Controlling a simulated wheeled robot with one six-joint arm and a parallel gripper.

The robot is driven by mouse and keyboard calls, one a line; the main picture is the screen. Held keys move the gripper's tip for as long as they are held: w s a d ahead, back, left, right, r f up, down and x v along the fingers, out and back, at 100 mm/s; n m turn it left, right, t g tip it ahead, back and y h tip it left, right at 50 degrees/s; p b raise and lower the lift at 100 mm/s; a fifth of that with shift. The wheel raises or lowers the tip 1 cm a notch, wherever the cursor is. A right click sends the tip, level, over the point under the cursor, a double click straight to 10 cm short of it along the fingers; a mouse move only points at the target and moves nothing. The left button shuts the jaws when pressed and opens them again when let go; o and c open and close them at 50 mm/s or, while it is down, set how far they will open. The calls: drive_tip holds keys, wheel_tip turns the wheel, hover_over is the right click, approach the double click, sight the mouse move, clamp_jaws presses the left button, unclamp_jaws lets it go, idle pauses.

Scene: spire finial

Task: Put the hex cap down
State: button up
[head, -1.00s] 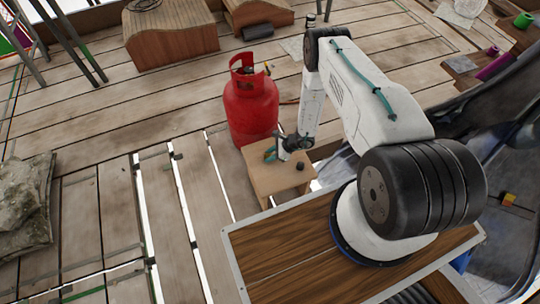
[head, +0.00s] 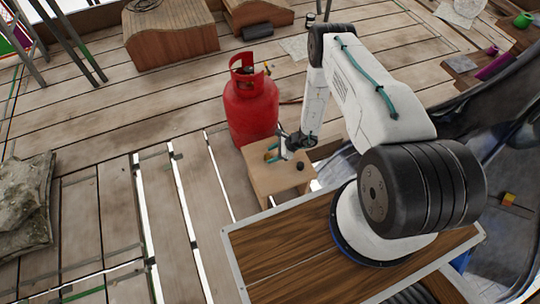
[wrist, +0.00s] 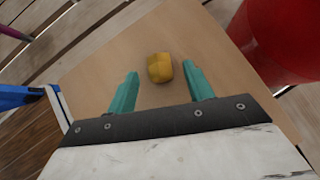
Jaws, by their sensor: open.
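The hex cap (wrist: 160,68) is a small yellow, brass-like piece resting on the light wooden stool top (wrist: 100,60). In the wrist view it lies between the tips of my gripper's two teal fingers (wrist: 161,70), with a clear gap on each side. My gripper is open and holds nothing. In the head view my gripper (head: 270,153) is over the left part of the stool top (head: 270,181). The cap is too small there to make out well. How far the fingertips are above the stool top is hard to tell.
A red gas cylinder (head: 251,108) stands close behind the stool; it also fills the upper right of the wrist view (wrist: 280,35). A small black knob-like object (head: 300,165) sits on the stool's right side. The plank floor (head: 110,130) to the left has open gaps.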

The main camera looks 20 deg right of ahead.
drive_tip(key=v, duration=1)
drive_tip(key=w+a+r+n+g+y, duration=0.1)
drive_tip(key=w+r+n, duration=0.25)
drive_tip(key=r, duration=0.85)
drive_tip(key=w+a+r+n, duration=0.1)
drive_tip(key=w+r+n, duration=0.25)
drive_tip(key=r, duration=0.75)
drive_tip(key=s+a+r+n+g, duration=0.1)
drive_tip(key=a+r+n, duration=0.15)
drive_tip(key=r, duration=0.75)
drive_tip(key=s+a+r+n+g, duration=0.1)
drive_tip(key=s+a+r+n, duration=0.15)
drive_tip(key=r, duration=0.75)
drive_tip(key=s+a+r+n+h, duration=0.2)
drive_tip(key=s+r+n+h, duration=0.3)
drive_tip(key=s+r, duration=0.9)
drive_tip(key=s+d+r+n+h, duration=0.1)
drive_tip(key=s+r+n, duration=0.1)
drive_tip(key=s, duration=0.3)
drive_tip(key=s+d+r+n+h, duration=0.1)
drive_tip(key=s+r, duration=0.3)
drive_tip(key=s, duration=0.2)
drive_tip(key=s+d+r+n+t+h, duration=0.1)
drive_tip(key=s+r+n+h, duration=0.1)
drive_tip(key=s, duration=0.3)
drive_tip(key=shift+s+d+r+n, duration=0.3)
drive_tip(key=shift+s+r, duration=0.1)
drive_tip(key=shift+r, duration=0.2)
